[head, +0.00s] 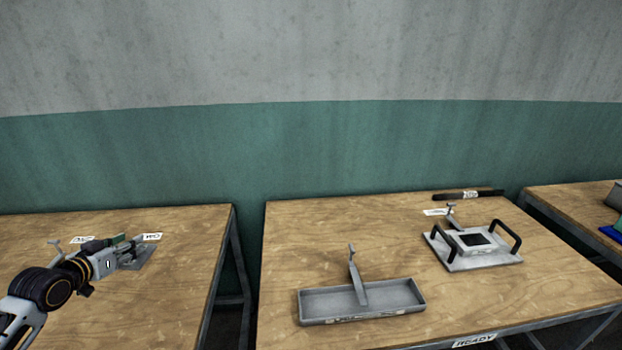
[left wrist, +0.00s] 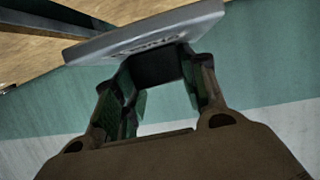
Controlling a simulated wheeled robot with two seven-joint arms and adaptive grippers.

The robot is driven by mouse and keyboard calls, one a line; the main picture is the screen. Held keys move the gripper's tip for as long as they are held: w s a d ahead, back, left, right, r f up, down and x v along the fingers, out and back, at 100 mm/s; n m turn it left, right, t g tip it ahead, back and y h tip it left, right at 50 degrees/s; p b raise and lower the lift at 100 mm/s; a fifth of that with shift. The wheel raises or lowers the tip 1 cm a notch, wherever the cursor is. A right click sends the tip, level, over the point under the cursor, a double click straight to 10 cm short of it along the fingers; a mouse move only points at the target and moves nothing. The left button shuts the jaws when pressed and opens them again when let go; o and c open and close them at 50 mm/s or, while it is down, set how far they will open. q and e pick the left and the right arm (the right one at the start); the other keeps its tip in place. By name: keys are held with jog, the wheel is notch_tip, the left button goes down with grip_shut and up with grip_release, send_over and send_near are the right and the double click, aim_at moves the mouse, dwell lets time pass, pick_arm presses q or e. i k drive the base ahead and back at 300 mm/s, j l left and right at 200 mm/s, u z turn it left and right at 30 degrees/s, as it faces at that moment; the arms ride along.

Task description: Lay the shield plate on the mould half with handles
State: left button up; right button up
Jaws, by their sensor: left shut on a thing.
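The mould half with handles (head: 453,262) is a grey square plate with a raised block, a dark square centre and two black handles. It lies at the right of the middle table. My left gripper (head: 122,247) is at the left table in the head view, far left of the mould half. It is shut on a flat grey plate (head: 138,260), apparently the shield plate. In the left wrist view the plate (left wrist: 110,45) has a marking, and a dark part of it sits between the fingers (left wrist: 160,85). Whether it touches the table is unclear. My right gripper is not in view.
A dark bar (head: 485,194) lies behind the mould half. A gap separates the left table (head: 190,225) from the middle one.

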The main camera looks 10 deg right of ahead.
aim_at(474, 239)
jog(key=l+z, duration=0.15)
jog(key=l, duration=0.35)
jog(key=l+z, duration=0.2)
jog(key=l, duration=0.3)
jog(key=l+z, duration=0.15)
jog(key=l, duration=0.35)
jog(key=l+z, duration=0.2)
jog(key=l, duration=0.25)
jog(key=l+z, duration=0.15)
jog(key=l, duration=0.35)
jog(key=i+l+z, duration=0.2)
jog(key=l, duration=0.25)
jog(key=i+l+z, duration=0.15)
jog(key=l, duration=0.3)
jog(key=k+l, duration=0.05)
